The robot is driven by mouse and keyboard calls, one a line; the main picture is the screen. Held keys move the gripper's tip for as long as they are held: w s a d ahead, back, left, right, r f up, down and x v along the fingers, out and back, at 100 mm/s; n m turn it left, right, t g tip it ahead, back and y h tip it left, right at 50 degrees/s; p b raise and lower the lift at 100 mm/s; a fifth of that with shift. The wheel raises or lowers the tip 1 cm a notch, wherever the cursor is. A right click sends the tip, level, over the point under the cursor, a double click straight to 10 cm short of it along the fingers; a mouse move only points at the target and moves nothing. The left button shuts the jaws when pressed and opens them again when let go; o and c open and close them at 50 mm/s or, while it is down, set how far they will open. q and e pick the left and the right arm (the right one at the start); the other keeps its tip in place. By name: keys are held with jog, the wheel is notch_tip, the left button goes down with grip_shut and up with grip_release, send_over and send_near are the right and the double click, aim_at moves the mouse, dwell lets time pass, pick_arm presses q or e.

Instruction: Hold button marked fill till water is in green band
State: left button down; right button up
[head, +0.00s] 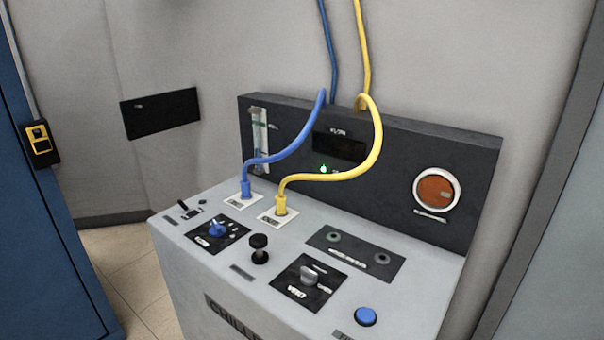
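A round blue push button (365,316) sits at the front right of the chiller's grey top panel (190,258). The small label beside it is cut off by the lower picture edge, so I cannot read it. A narrow upright sight gauge (260,138) is set in the left of the dark back panel (408,150). It has a green mark in its upper part and looks bluish low down, partly behind the blue hose. I cannot tell the exact water level. Neither of my grippers is in view, and nothing touches the button.
A blue hose (291,147) and a yellow hose (340,176) arch over the panel's left and middle. A blue valve knob (218,229), a black knob (259,249) and a grey selector (312,275) stand left of the button. A round orange gauge (436,190) is behind.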

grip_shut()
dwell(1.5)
